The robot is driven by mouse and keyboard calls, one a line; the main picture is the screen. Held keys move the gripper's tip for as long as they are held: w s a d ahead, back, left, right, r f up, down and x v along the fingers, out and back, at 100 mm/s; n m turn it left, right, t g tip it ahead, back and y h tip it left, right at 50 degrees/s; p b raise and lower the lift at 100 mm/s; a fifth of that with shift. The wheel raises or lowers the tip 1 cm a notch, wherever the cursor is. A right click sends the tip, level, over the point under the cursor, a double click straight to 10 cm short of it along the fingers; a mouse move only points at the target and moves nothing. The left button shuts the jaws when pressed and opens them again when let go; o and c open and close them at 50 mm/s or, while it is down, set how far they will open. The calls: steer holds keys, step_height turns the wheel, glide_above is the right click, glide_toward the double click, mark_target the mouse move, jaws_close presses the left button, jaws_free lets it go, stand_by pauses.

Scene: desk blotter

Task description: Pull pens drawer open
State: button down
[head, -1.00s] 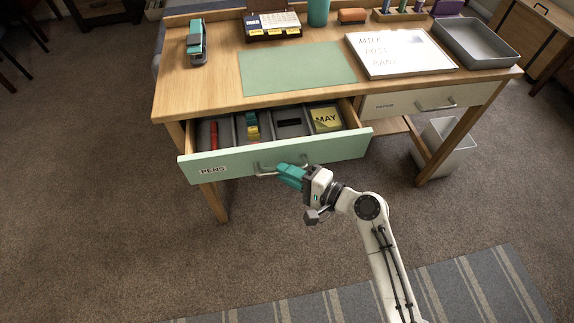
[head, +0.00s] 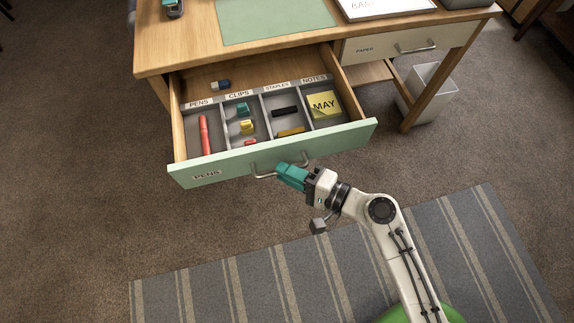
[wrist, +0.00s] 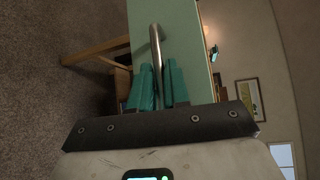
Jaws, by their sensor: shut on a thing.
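The pens drawer (head: 330,142) has a pale green front with a "PENS" label at its left and stands well out from the desk. Its labelled compartments show a red pen (head: 204,134), several clips (head: 246,127), dark staples items (head: 285,111) and a yellow "MAY" note (head: 323,105).
The paper drawer (head: 385,45) at the right is shut. A grey waste bin (head: 432,85) stands below it. A striped rug (head: 240,290) lies on the floor in front. A blue and grey eraser-like block (head: 221,85) lies behind the tray. The desktop holds a green blotter (head: 270,18).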

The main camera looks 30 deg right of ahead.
steer(key=c, duration=1.2)
jaws_free()
steer(key=shift+o, duration=0.2)
steer(key=v, duration=1)
steer(key=shift+s+d, duration=0.2)
steer(key=shift+s, duration=0.15)
